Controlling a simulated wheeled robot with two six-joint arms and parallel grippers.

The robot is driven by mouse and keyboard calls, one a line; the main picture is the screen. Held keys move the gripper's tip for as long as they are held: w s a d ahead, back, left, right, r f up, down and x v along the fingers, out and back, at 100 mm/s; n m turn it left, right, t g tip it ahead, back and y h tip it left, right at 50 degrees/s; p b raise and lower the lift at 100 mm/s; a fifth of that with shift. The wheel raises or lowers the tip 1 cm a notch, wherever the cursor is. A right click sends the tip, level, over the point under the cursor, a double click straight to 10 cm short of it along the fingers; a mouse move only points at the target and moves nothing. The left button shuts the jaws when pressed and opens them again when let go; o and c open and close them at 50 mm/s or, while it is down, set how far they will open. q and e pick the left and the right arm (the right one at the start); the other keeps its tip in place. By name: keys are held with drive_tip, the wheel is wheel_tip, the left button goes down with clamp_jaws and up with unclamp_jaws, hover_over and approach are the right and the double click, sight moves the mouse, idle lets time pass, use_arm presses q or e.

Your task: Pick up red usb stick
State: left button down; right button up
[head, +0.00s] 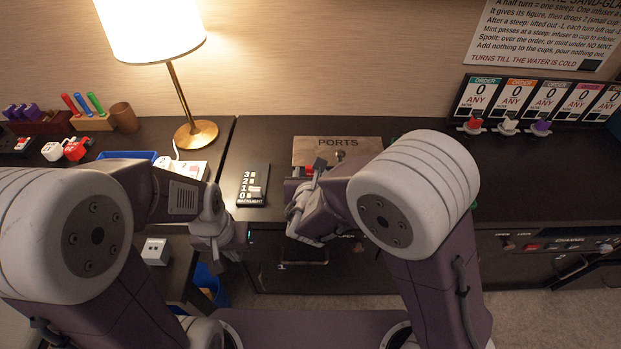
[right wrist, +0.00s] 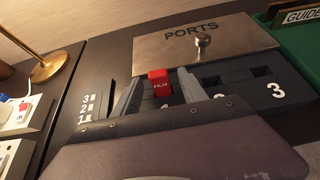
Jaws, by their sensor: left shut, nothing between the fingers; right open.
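The red USB stick (right wrist: 159,83) has a small white label and stands upright at the slot of the ports block marked 1, as far as I can see. In the head view, its red top (head: 309,170) shows at my right gripper. My right gripper (right wrist: 161,77) is open, with one finger on each side of the stick; I cannot tell whether they touch it. The stick's lower end is hidden by the gripper body. My left gripper (head: 230,248) is shut and empty, low at the counter's front edge, away from the stick.
A metal PORTS plate (right wrist: 203,43) with a knob stands right behind the stick. Slots 2 and 3 (right wrist: 265,88) lie to its right. A black backlight switch (head: 253,185) and a lamp (head: 196,134) are to the left.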

drive_tip(key=shift+x, duration=0.9)
drive_tip(key=shift+s+r, duration=0.1)
clamp_jaws()
drive_tip(key=shift+r, duration=0.4)
drive_tip(key=r, duration=0.1)
drive_tip(key=r+p, duration=0.1)
drive_tip(key=r, duration=0.2)
drive_tip(key=shift+w+d+p, duration=0.2)
drive_tip(key=shift+d+p, duration=0.15)
drive_tip(key=w+d+r, duration=0.5)
drive_tip(key=d+r, duration=0.1)
drive_tip(key=d, duration=0.3)
drive_tip(key=shift+w+d, duration=0.2)
drive_tip(key=shift+d, duration=0.05)
